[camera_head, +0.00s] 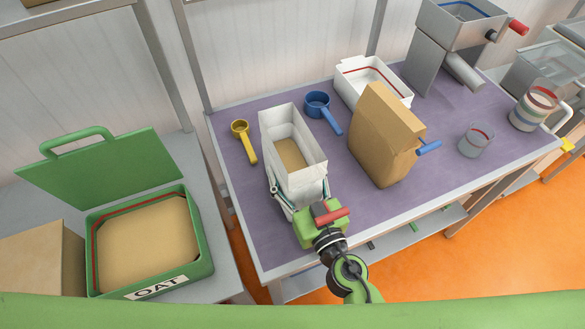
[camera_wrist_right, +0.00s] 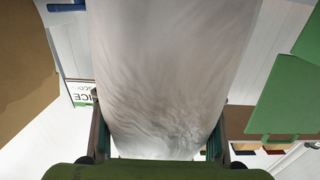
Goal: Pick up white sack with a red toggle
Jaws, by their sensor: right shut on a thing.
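The white sack (camera_head: 307,148) stands upright with its top open and tan contents inside, near the left part of the purple table top. My right gripper (camera_head: 298,193) is shut on its lower part, one finger on each side. In the right wrist view the pale, wrinkled sack (camera_wrist_right: 170,70) fills the space between the fingers of the gripper (camera_wrist_right: 157,135). A red toggle (camera_head: 332,216) shows in front of the green gripper body; its attachment is hidden. I cannot tell whether the sack's base touches the table. My left gripper is not in view.
A brown sack (camera_head: 382,140) with a blue toggle (camera_head: 429,148) stands to the right. A yellow scoop (camera_head: 243,138), blue scoop (camera_head: 318,104) and white container (camera_head: 358,75) are nearby. An open green OAT box (camera_head: 205,252) stands left. The table's front right (camera_head: 365,220) is clear.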

